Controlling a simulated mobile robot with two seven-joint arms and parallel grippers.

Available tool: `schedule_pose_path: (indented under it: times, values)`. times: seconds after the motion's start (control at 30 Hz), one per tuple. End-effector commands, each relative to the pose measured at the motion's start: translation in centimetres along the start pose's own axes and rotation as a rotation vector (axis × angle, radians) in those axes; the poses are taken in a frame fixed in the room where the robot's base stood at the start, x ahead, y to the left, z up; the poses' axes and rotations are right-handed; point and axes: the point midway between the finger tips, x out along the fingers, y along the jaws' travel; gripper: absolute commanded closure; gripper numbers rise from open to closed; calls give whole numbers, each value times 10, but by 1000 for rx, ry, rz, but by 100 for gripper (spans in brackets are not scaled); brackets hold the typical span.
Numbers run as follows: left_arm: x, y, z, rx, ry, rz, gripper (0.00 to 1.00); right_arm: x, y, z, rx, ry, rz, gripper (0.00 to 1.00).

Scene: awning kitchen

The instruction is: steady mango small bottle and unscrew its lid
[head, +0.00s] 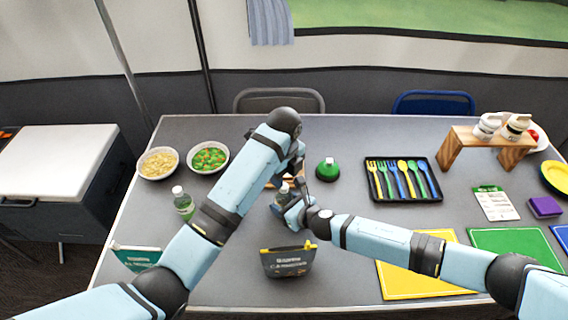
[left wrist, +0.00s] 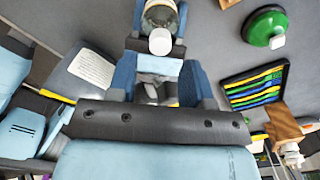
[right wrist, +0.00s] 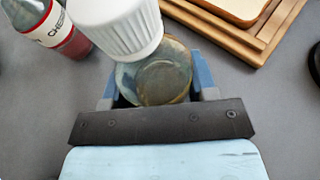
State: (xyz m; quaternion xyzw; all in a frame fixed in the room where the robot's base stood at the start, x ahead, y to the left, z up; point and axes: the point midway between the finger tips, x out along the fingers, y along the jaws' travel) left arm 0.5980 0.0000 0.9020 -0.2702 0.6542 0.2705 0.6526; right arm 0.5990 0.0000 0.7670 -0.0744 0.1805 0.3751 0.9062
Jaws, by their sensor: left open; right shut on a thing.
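The small bottle is clear with an amber tint and has a ribbed white lid (right wrist: 118,28). Its body (right wrist: 155,78) stands between the fingers of my right gripper (right wrist: 158,92), which is shut on it. No label is readable, so I cannot confirm mango. In the left wrist view the white lid (left wrist: 160,42) lies just beyond the fingertips of my left gripper (left wrist: 160,78), which is open and apart from the lid. In the head view my left gripper (head: 299,178) is just above my right gripper (head: 292,205); the arms largely hide the bottle.
A dark pouch (head: 287,262) is in front. A green dome (head: 327,169) and a cutlery tray (head: 402,179) are to the right; two bowls are left.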

Motion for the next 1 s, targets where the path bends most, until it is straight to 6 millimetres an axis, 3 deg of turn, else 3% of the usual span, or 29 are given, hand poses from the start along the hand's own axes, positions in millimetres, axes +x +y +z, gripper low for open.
schedule_pose_path:
  times: [0.23,0.6,0.8,1.0]
  values:
    - [30,0,0,0,0,0,54,0,0,0,0,0,0,100]
    - [35,0,0,0,-2,-1,54,0,0,0,0,0,0,100]
    - [35,0,0,0,-2,-1,100,0,0,0,0,0,0,100]
    - [35,0,0,-10,-2,-1,100,0,0,0,0,0,0,100]
